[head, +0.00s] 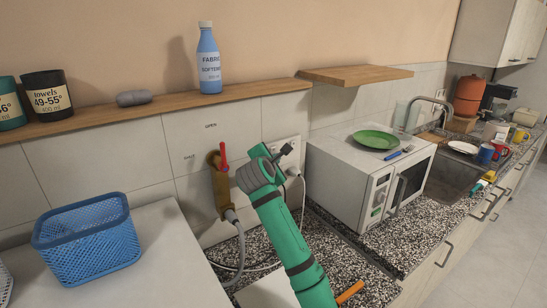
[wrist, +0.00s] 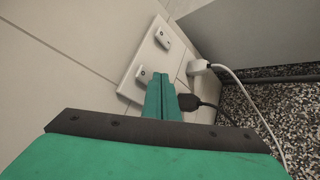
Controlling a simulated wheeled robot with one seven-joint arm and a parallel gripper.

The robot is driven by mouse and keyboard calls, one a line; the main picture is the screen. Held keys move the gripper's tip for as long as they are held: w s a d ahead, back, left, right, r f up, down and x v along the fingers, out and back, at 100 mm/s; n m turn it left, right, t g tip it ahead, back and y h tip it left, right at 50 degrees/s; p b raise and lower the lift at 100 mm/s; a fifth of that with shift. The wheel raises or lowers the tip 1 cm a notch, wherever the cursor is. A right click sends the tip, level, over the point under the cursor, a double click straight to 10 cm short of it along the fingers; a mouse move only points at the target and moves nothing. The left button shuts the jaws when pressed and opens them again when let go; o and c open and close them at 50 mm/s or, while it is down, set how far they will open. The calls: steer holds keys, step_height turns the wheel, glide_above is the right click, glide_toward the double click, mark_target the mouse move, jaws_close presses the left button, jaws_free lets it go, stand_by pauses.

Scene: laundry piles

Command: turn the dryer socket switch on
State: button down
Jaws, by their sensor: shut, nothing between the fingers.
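A white double socket plate (wrist: 138,62) is on the tiled wall, tilted in the wrist view. It carries two small rocker switches, an upper one (wrist: 163,40) and a lower one (wrist: 143,74). A white plug (wrist: 197,67) and a black plug (wrist: 189,103) sit in it. My gripper (wrist: 160,78) is shut and empty, its tips close beside the lower switch; contact cannot be told. In the head view my gripper (head: 272,157) is at the wall, partly covering the plate (head: 292,143). Which switch serves the dryer, and their positions, I cannot tell.
A white microwave (head: 340,183) stands right of the socket. A red-handled valve (head: 223,158) with a grey hose is at the left. A wooden shelf (head: 165,107) runs above, holding a blue softener bottle (head: 209,60). A blue basket (head: 88,240) stands at lower left.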

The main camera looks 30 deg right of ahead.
steer(key=shift+s+d, duration=0.25)
steer(key=shift+s, duration=0.6)
steer(key=shift+s, duration=0.1)
steer(key=shift+s+d+r, duration=0.15)
steer(key=shift+s+r, duration=0.05)
steer(key=shift+s, duration=0.9)
steer(key=shift+s+d+r, duration=0.15)
steer(key=shift+s, duration=0.95)
steer(key=shift+a, duration=0.15)
